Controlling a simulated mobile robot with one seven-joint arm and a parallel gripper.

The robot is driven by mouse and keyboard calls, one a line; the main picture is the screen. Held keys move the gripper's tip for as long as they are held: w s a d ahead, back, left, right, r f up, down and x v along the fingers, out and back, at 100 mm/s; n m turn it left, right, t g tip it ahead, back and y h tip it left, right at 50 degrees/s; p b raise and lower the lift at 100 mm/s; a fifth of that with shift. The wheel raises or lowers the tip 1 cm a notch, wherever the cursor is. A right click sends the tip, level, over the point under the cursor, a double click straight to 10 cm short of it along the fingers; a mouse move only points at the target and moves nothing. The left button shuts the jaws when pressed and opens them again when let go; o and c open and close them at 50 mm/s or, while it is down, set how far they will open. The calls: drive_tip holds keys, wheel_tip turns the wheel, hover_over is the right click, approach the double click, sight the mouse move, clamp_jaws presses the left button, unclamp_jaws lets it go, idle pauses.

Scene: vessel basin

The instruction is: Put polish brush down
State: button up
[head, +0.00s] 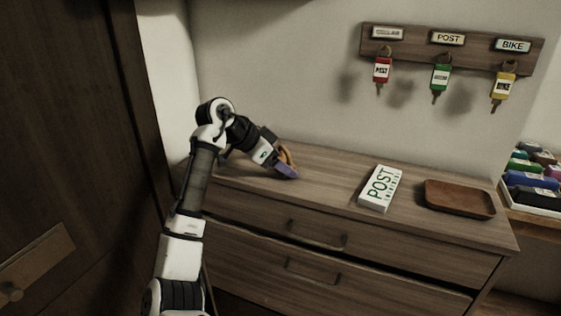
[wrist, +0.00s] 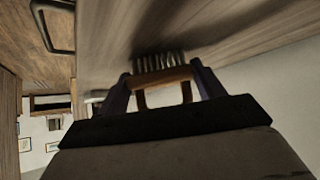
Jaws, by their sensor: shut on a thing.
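The polish brush (head: 286,154) shows in the head view as a brown piece at the end of my arm, over the left part of the dresser top (head: 325,170). My gripper (head: 284,168) is shut on it. In the wrist view my gripper (wrist: 162,88) has its two fingers on either side of the brush's brown wooden body (wrist: 162,76). Pale bristles (wrist: 158,61) point away from my gripper, close to the wood surface. I cannot tell whether the bristles touch the wood.
A white POST box (head: 380,188) and an empty brown tray (head: 459,198) are on the dresser's right half. A key rack (head: 452,50) with three tagged keys hangs on the wall above. A dark wooden door (head: 65,130) is at the left. Bare top lies between my gripper and the box.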

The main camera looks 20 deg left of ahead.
drive_tip(key=o, duration=0.9)
drive_tip(key=shift+f, duration=0.1)
drive_tip(key=shift+o, duration=0.2)
